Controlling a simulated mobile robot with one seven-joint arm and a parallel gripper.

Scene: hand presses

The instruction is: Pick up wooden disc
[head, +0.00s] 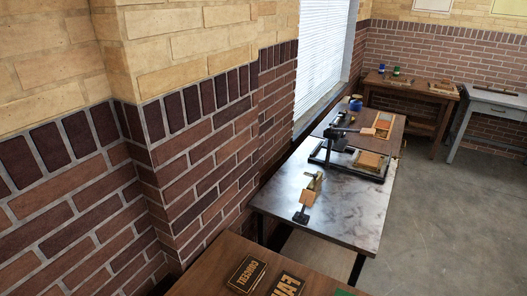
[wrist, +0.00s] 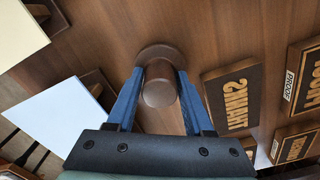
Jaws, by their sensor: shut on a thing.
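In the wrist view, the wooden disc (wrist: 160,54) is dark brown and round, with a thick knob facing the camera. My gripper (wrist: 159,82), with blue fingers, is shut on the knob, one finger on each side. Brown wooden table top (wrist: 215,40) lies behind the disc. I cannot tell whether the disc touches the table or is clear of it. My gripper and the disc are not visible in the head view.
In the wrist view, lettered printing blocks (wrist: 231,97) lie to the right and a pale blue card (wrist: 52,112) is at left. In the head view, a hand press (head: 348,155) stands on a dark-topped table (head: 345,215); grey floor (head: 450,220) is clear at right.

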